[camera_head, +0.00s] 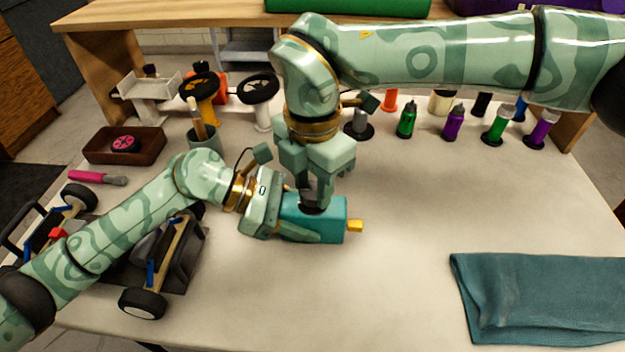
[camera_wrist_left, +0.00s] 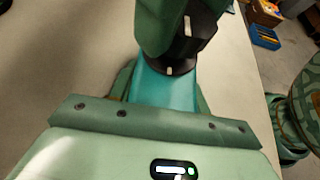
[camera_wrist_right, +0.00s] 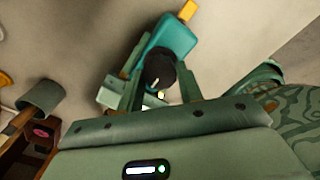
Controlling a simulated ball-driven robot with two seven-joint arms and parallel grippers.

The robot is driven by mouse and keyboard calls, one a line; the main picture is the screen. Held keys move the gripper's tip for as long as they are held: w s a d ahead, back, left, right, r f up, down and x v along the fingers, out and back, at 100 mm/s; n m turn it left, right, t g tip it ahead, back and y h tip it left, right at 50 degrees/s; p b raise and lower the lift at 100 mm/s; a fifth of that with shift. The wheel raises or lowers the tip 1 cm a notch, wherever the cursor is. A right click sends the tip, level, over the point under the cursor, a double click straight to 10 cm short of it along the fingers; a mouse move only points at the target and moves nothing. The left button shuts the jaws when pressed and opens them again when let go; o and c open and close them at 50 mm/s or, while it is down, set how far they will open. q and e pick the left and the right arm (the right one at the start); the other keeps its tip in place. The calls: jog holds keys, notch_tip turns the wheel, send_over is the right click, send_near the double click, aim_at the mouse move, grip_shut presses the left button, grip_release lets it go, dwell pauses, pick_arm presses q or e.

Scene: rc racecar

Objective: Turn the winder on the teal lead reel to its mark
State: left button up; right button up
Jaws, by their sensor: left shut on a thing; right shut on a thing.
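The teal lead reel (camera_head: 332,222) is a box with a yellow tab (camera_head: 355,225) on its right end, low over the table in the head view. My left gripper (camera_head: 303,220) is shut on its body from the left. The black winder (camera_wrist_right: 160,68) stands on the reel's upper face. My right gripper (camera_head: 313,197) comes from above and is shut on the winder, hiding much of it. In the left wrist view the winder (camera_wrist_left: 190,45) has a white line, and another white mark sits on the dark ring below, slightly left of that line.
An RC car chassis (camera_head: 150,262) lies at the left under my left arm. A teal cloth (camera_head: 540,300) lies front right. A brown tray (camera_head: 125,145), a pink-handled tool (camera_head: 95,177) and several coloured bottles (camera_head: 453,122) stand farther back. The table's front middle is clear.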

aim_at(313, 189)
pick_arm(q)
jog(key=shift+s+d, duration=0.1)
jog(key=shift+s, duration=0.05)
pick_arm(e)
jog(key=shift+w+m, duration=0.15)
jog(key=shift+m, duration=0.15)
jog(key=o, duration=1)
notch_tip(313, 189, up, 12)
pick_arm(q)
jog(key=o, duration=1)
